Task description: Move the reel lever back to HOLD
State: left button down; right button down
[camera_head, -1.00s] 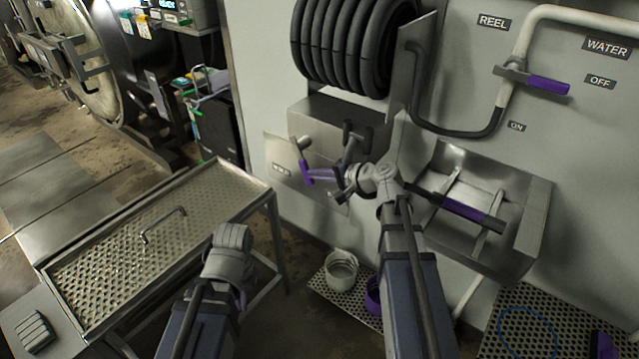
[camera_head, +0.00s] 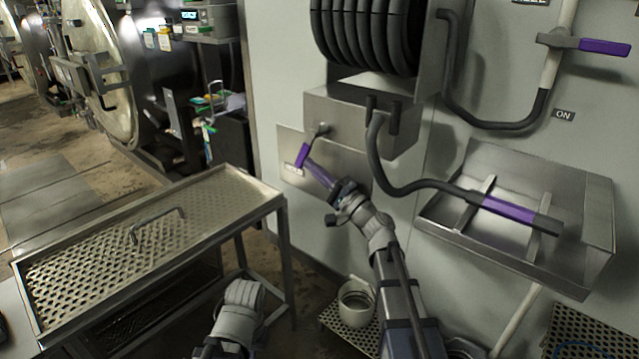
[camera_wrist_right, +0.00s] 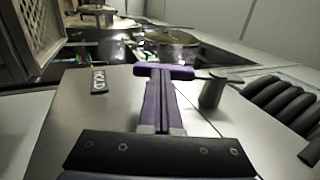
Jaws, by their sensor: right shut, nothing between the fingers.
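The reel lever (camera_head: 303,155) has a purple handle and hangs from a pivot on a steel plate (camera_head: 345,168) below the hose reel. Its handle tilts down and left, close to a small label (camera_head: 292,170). My right gripper (camera_head: 311,164) is shut, with its purple fingers pointing at the handle. In the right wrist view the shut fingers (camera_wrist_right: 163,84) end at the purple lever handle (camera_wrist_right: 163,71), which lies crosswise past their tips; contact cannot be told. The label (camera_wrist_right: 99,80) is to the left there, its text hard to read. My left gripper (camera_head: 241,300) is low; its fingers are not visible.
The hose reel (camera_head: 365,35) is above the lever. The hose's purple-gripped nozzle (camera_head: 508,209) rests in a steel tray (camera_head: 600,225) at right. The purple water lever (camera_head: 604,46) is above. A perforated table (camera_head: 75,285) stands left; a white pot (camera_head: 356,300) is below.

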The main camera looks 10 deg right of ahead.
jog(key=shift+w+a+r, duration=0.15)
jog(key=shift+w+a, duration=0.3)
jog(key=shift+w, duration=0.3)
jog(key=a+f+b+v, duration=0.1)
jog(key=f+b+v, duration=0.1)
jog(key=b+v, duration=0.6)
jog(key=v, duration=0.6)
jog(key=shift+w+f, duration=0.3)
